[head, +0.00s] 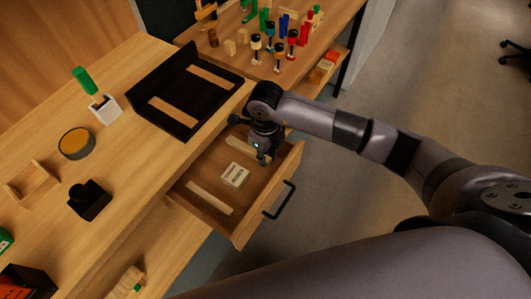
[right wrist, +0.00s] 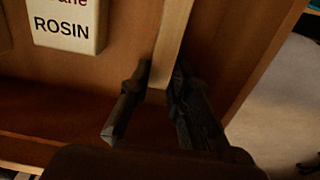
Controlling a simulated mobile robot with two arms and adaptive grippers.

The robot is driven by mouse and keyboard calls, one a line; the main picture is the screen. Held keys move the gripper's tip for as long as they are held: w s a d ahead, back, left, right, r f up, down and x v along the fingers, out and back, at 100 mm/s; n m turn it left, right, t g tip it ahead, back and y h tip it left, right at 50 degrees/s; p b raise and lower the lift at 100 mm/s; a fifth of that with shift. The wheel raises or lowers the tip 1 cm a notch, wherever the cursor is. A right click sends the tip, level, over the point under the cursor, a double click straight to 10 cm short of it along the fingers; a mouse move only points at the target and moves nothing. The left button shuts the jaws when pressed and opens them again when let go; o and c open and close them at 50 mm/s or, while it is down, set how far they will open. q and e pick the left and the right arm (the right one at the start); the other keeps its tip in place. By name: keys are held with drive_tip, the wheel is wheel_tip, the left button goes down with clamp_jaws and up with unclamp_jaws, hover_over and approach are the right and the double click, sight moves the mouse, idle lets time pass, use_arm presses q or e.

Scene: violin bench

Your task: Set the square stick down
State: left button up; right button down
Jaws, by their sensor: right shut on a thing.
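My right gripper (head: 262,158) is over the far right part of the open drawer (head: 262,207). In the right wrist view, the fingers (right wrist: 160,115) are shut on the end of a pale square stick (right wrist: 172,45), which points away from the gripper. In the head view the stick (head: 239,146) shows as a pale strip just left of the gripper, partly hidden by it. I cannot tell whether it touches the drawer floor. My left gripper is not in view.
A rosin block (head: 235,175) lies in the drawer, also seen in the right wrist view (right wrist: 65,25). Another pale strip (head: 211,198) lies nearer the drawer's left side. A black tray (head: 150,85) with pale strips is on the bench. Colored tools (head: 270,45) stand on the far table.

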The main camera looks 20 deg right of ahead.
drive_tip(key=shift+f, duration=0.2)
drive_tip(key=c, duration=1.5)
unclamp_jaws()
drive_tip(key=shift+r, duration=0.15)
drive_tip(key=shift+r, duration=0.2)
wheel_tip(320, 180, up, 12)
drive_tip(key=shift+f+b, duration=0.15)
drive_tip(key=shift+b, duration=0.5)
